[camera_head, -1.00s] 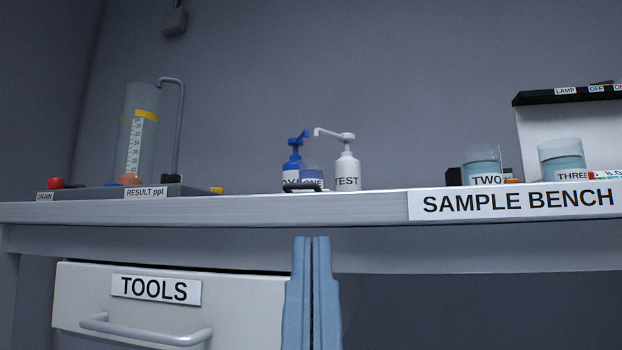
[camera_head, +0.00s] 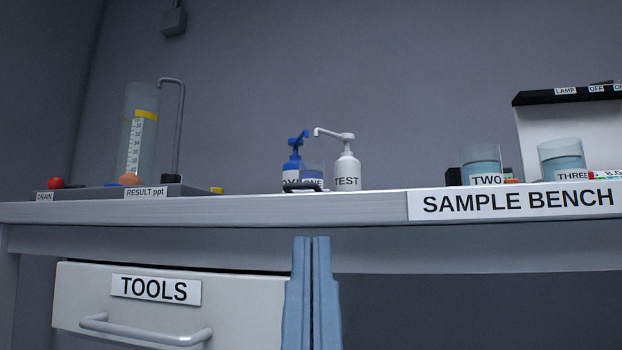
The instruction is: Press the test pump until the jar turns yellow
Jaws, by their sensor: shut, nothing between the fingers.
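The white test pump (camera_head: 347,172), labelled TEST, stands upright on the bench. Its spout points left, over a small jar (camera_head: 312,174) whose label appears to read ONE. The jar's contents look bluish-purple, not yellow. A blue pump bottle (camera_head: 292,165) stands just left of the jar, its label partly hidden. My gripper (camera_head: 312,240) is shut and empty, pointing up in front of the bench's front edge. It is below the bench top and apart from the pump and jar.
The sample bench (camera_head: 250,209) edge lies between my gripper and the bottles. Jars TWO (camera_head: 482,165) and THREE (camera_head: 562,162) stand right. A measuring cylinder (camera_head: 138,135) stands left. The tools drawer (camera_head: 240,308) is beside my gripper. Bench space right of the pump is clear.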

